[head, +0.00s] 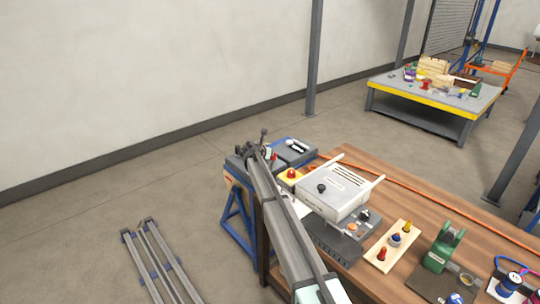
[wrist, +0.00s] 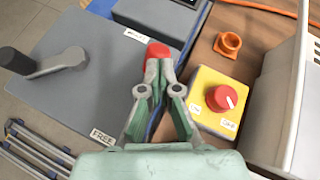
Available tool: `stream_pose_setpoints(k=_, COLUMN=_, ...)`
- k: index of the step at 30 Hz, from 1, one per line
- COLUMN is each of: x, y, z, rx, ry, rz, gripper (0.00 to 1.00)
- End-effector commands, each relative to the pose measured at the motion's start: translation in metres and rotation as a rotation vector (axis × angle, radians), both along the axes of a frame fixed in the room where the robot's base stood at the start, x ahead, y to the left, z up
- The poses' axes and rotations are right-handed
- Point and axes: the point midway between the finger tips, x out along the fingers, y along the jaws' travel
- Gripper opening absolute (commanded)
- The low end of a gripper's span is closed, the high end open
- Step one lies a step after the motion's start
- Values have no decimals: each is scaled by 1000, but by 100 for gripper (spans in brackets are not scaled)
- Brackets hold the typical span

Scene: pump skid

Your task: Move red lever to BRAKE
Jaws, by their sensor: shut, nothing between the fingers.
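The red lever's red end (wrist: 158,50) shows right at my fingertips in the wrist view, partly hidden behind them. The lever's lower part is hidden by my gripper (wrist: 158,68). My gripper is shut with nothing held; I cannot tell whether its tips touch the lever. The lever is at the right edge of a grey box (wrist: 85,85). A FREE label (wrist: 102,136) is at the box's near right corner. A second small label (wrist: 135,35) is at its far right corner, too small to read surely. The red end lies nearer this second label.
A dark crank handle (wrist: 40,63) stands on the grey box. A yellow box with a red rotary knob (wrist: 222,98) is close right of my gripper, and an orange fitting (wrist: 228,43) lies behind it. A white case (head: 333,192) stands further right on the wooden bench (head: 400,175).

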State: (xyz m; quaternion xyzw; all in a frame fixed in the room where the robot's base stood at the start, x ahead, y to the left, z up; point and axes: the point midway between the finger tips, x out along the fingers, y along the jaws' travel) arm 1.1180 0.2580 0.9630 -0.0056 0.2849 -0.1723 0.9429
Motion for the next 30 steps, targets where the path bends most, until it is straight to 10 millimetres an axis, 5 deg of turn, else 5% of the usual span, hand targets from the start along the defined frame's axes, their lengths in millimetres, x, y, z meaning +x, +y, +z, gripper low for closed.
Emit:
stream_pose_setpoints(k=17, x=-1, y=0, z=8, rx=0, ry=0, rz=0, gripper=0)
stream_pose_setpoints(k=30, x=-40, y=4, z=46, rx=1, ry=-4, rz=-5, gripper=0)
